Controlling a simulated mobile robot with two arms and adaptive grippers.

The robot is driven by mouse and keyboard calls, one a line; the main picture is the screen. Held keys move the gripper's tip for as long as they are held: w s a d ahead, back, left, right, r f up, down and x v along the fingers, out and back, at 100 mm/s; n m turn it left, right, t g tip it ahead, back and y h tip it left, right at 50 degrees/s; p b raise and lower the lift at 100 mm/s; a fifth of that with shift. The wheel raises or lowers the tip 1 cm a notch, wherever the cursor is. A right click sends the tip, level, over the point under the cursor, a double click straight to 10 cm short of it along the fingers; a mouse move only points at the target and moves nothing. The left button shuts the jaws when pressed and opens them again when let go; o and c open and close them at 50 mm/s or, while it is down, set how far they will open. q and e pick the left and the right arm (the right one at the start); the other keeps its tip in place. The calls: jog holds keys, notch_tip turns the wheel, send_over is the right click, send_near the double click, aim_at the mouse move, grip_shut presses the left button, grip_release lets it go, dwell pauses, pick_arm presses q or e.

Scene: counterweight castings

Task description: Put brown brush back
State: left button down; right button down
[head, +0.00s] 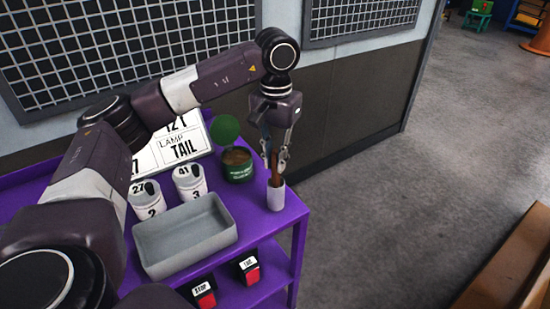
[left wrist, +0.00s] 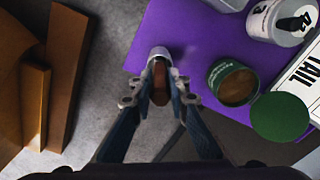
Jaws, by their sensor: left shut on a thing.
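My right gripper is not in view.
An open green tin (head: 238,164) with brown contents stands left of the cup, its round green lid (head: 225,130) behind. A grey tray (head: 184,237) and two numbered white containers (head: 147,199) (head: 189,182) are farther left. A sign (head: 172,147) leans behind. Red-and-black items sit on the lower shelf.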

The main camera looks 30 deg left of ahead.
pick_arm(q)
jog(key=shift+f+b, duration=0.5)
jog(key=shift+f, duration=0.35)
jog(key=c, duration=1.8)
grip_release()
jog(key=shift+o, duration=0.2)
jog(key=shift+r, duration=0.1)
notch_tip(320, 180, up, 12)
jog(key=shift+f, duration=0.1)
